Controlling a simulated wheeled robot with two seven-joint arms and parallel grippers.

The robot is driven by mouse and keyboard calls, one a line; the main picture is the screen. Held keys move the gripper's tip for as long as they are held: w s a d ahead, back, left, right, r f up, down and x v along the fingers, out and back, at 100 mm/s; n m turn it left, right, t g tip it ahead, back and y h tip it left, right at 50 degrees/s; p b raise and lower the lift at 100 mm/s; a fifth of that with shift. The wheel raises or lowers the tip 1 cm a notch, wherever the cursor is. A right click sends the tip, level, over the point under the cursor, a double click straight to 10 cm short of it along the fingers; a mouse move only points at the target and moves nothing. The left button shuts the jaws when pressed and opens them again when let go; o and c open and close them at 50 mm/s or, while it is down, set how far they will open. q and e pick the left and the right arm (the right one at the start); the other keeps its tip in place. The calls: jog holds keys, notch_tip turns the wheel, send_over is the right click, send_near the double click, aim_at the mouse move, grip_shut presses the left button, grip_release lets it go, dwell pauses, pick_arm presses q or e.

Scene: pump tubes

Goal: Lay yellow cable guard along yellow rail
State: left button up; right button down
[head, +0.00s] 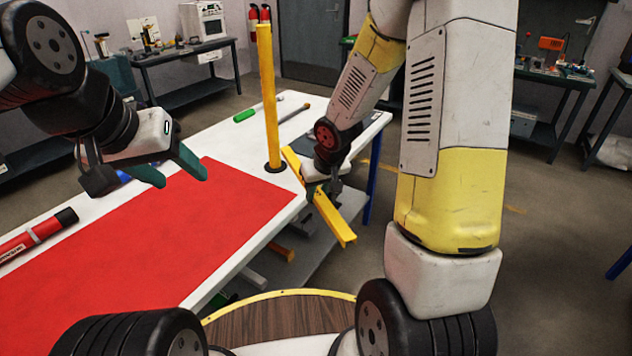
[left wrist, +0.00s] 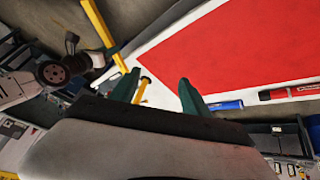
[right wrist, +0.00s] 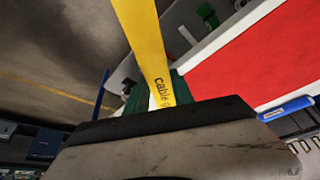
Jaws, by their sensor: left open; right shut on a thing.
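The yellow cable guard (head: 336,222) is a long bar with dark lettering in the right wrist view (right wrist: 143,30). My right gripper (head: 322,190) is shut on it and holds it tilted beside the table's right edge. It also shows in the left wrist view (left wrist: 98,25). A yellow post (head: 268,100) stands upright on the table near its right edge, in a dark round base; it is the only rail-like yellow thing apart from the guard, but I cannot tell if it is the rail. My left gripper (head: 173,171) is open and empty above the red mat.
A red mat (head: 150,250) covers much of the white table (head: 345,135). A red cylinder (head: 38,232) lies at the left. A green object (head: 244,115) and a dark rod (head: 294,112) lie behind the post. A blue object shows in the left wrist view (left wrist: 226,106).

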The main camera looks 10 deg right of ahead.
pick_arm(q)
jog(key=w+d+r+n+g, duration=0.1)
jog(key=w+d+n+g, duration=0.25)
jog(key=w, duration=0.85)
jog(key=w+d+r+n+g, duration=0.1)
jog(key=w+d+n+g, duration=0.3)
jog(key=w, duration=0.8)
jog(key=w+d+f+g, duration=0.1)
jog(key=w+d+f, duration=0.5)
jog(key=x, duration=1.2)
jog(key=shift+f, duration=0.25)
pick_arm(e)
jog(key=w+a+r+n+g+y, duration=0.1)
jog(key=w+a+r+n, duration=0.2)
jog(key=a+r+n, duration=0.2)
notch_tip(320, 180, up, 2)
jog(key=shift+a+r+y, duration=0.2)
jog(key=shift+a+y, duration=0.2)
jog(key=shift+a, duration=0.8)
pick_arm(q)
jog(key=shift+n, duration=0.25)
jog(key=shift+c, duration=0.2)
